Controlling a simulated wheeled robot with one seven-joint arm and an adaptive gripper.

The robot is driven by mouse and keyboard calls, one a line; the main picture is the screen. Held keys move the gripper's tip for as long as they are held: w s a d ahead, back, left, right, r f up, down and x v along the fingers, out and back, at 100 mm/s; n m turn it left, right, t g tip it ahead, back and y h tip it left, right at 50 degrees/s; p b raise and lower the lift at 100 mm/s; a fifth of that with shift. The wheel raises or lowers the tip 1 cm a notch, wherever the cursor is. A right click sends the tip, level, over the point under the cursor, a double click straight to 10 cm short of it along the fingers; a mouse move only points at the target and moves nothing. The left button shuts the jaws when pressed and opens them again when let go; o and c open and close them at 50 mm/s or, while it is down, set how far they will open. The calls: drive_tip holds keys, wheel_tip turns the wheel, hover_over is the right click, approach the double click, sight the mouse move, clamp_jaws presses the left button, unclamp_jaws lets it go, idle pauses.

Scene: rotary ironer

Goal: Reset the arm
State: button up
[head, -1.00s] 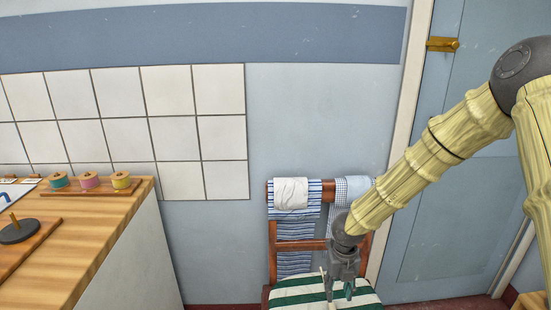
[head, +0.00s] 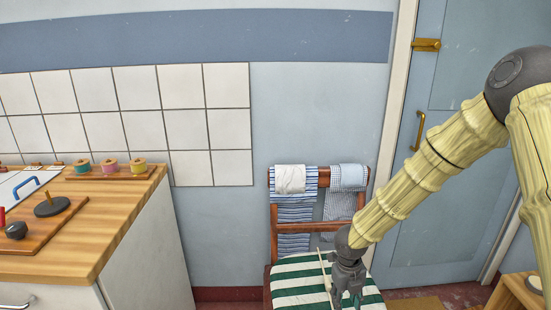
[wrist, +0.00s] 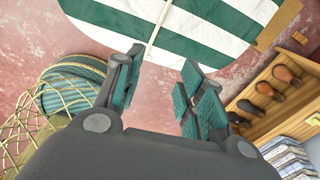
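My arm comes in from the right in the head view, bent at a dark joint, with its forearm slanting down to the left. My gripper (head: 348,288) hangs low over the front of a chair with a green-and-white striped seat (head: 300,286). In the wrist view my gripper (wrist: 162,68) is open, with a clear gap between its teal-padded fingers and nothing held. The striped seat shows beyond the fingertips (wrist: 165,28).
Cloths (head: 290,180) hang on the chair's back. A wooden counter (head: 110,215) with thread spools stands left, a blue door (head: 445,200) right. The wrist view shows a netted teal basket (wrist: 70,90) and a wooden rack (wrist: 265,98) near my gripper.

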drive_tip(key=s+d+f+n+h+p, duration=0.1)
drive_tip(key=s+d+f+n, duration=0.15)
drive_tip(key=s+n, duration=0.3)
drive_tip(key=s+d+f+n+t+h+p, duration=0.1)
drive_tip(key=s+d+f+n+p, duration=0.1)
drive_tip(key=s+f+n, duration=0.3)
drive_tip(key=s+d+f+n+h+p, duration=0.1)
drive_tip(key=s+d+f+n, duration=0.15)
drive_tip(key=s+n, duration=0.35)
drive_tip(key=s+a+f+n+y+p, duration=0.1)
drive_tip(key=s+a+n+p, duration=0.1)
drive_tip(key=s+n, duration=0.6)
drive_tip(key=s+a+f+n+y+p, duration=0.1)
drive_tip(key=s+a+n+y+p, duration=0.1)
drive_tip(key=s+n, duration=0.6)
drive_tip(key=shift+s+a+g+y, duration=0.3)
drive_tip(key=shift+s, duration=0.75)
